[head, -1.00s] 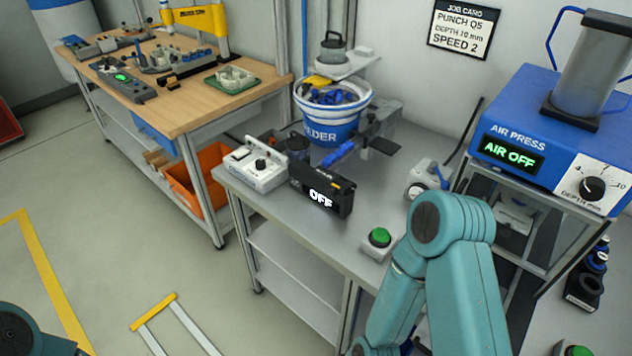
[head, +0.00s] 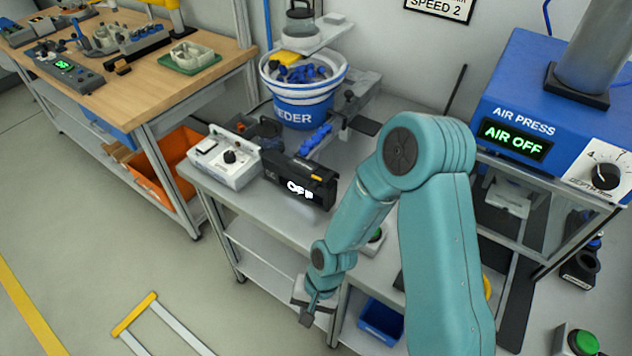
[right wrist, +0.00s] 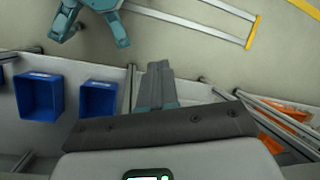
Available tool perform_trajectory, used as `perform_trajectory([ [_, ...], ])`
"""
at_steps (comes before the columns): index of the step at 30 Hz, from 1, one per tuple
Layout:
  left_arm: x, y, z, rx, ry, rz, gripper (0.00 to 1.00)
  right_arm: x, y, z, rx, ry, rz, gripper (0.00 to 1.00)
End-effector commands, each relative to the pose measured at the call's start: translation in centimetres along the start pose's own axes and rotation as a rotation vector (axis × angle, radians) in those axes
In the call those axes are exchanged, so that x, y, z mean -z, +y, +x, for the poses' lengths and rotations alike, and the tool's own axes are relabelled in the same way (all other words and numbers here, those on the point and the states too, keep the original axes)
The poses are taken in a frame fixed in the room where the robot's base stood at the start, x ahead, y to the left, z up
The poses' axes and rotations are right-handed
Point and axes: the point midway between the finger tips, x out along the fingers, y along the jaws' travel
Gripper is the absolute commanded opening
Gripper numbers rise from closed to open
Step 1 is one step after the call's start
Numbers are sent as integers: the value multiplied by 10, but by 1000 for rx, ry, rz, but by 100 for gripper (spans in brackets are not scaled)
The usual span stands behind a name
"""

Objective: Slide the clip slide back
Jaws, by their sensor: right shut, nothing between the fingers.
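A feeder bowl (head: 303,85) holding blue clips stands on the grey bench in the head view. I cannot tell for certain which part is the clip slide. My right arm reaches in front of the bench. My right gripper (head: 306,316) hangs by the bench's front edge, below the top, apart from the black unit. In the right wrist view its fingers (right wrist: 158,78) are together and empty. My left gripper is not in view.
A white control box (head: 228,160) sits left of the black unit. The blue air press (head: 540,130), reading AIR OFF, stands at right. A green button (head: 374,236) is partly behind my arm. Blue bins (right wrist: 40,96) sit below the bench.

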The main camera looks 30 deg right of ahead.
Motion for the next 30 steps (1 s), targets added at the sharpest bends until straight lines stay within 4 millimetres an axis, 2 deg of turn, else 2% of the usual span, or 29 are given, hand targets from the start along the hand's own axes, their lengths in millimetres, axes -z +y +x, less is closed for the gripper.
perform_trajectory([
  [5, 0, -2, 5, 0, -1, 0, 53, 31, -11, -46, 33, 60, 145, 0],
  [8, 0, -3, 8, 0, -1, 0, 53, 48, -17, -79, 62, 103, 224, 0],
  [10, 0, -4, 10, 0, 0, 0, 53, 61, -20, -108, 91, 142, 281, 0],
  [14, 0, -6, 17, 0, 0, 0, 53, 84, -22, -181, 176, 247, 396, 0],
  [15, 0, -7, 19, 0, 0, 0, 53, 89, -21, -207, 211, 286, 428, 0],
  [18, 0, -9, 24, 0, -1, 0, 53, 94, -15, -267, 297, 380, 486, 0],
  [21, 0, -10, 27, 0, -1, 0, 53, 92, -8, -306, 359, 449, 512, 0],
  [25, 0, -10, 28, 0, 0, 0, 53, 91, -4, -328, 396, 490, 521, 0],
  [27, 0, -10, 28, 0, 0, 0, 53, 93, -5, -328, 400, 494, 522, 0],
  [30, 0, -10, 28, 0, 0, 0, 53, 100, -8, -317, 397, 492, 522, 0],
])
